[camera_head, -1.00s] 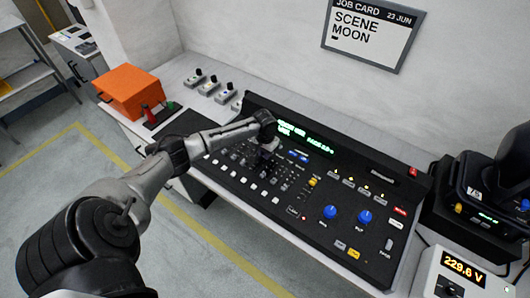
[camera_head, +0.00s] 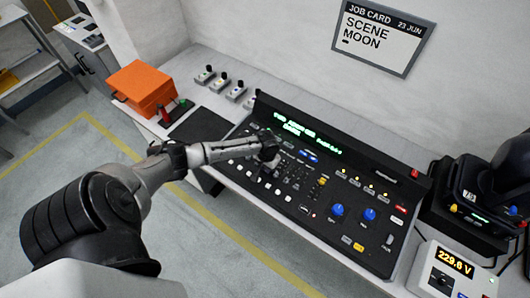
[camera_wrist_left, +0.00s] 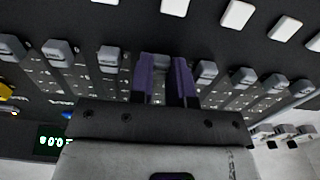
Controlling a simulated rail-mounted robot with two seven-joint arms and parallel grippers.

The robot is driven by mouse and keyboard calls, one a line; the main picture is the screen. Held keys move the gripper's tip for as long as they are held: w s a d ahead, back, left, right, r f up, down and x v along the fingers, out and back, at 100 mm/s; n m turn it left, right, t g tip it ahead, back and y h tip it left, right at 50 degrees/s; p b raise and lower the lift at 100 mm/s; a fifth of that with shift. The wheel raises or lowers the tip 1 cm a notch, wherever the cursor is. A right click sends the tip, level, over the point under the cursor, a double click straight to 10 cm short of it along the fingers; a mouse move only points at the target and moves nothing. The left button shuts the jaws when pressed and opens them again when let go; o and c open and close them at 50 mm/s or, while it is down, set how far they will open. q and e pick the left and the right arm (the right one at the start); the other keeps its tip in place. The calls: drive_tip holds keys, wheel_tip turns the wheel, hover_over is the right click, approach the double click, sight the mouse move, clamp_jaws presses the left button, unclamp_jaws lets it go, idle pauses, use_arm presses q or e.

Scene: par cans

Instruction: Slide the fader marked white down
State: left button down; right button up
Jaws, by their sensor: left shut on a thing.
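The lighting console (camera_head: 318,205) has a bank of faders on its left half. My left gripper (camera_head: 263,170) is over this bank, pointing down, with its fingers mostly hidden by the wrist in the head view. In the left wrist view its two purple fingers (camera_wrist_left: 166,80) are shut around one grey fader cap (camera_wrist_left: 158,60), which is partly hidden between them. Other grey fader caps stand on both sides, such as one (camera_wrist_left: 108,58) to the left and one (camera_wrist_left: 206,72) to the right. I cannot read any fader's label, so I cannot tell which is marked white.
White buttons (camera_wrist_left: 237,14) lie close to the held fader. Blue knobs (camera_head: 337,210) are on the console's right half. An orange box (camera_head: 142,88) and small switch units (camera_head: 220,84) stand at the left. A voltage meter (camera_head: 455,268) is at the lower right.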

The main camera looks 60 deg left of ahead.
use_arm(q)
drive_tip(key=shift+s, duration=0.25)
use_arm(e)
drive_tip(key=shift+a+r, duration=0.2)
drive_tip(key=shift+r, duration=0.1)
use_arm(q)
drive_tip(key=shift+d, duration=0.1)
use_arm(e)
drive_tip(key=shift+d, duration=0.2)
use_arm(q)
drive_tip(key=c, duration=1)
unclamp_jaws()
drive_tip(key=shift+c, duration=0.2)
drive_tip(key=shift+r, duration=0.5)
wheel_tip(320, 180, up, 13)
drive_tip(key=p, duration=0.1)
use_arm(e)
drive_tip(key=shift+r, duration=0.7)
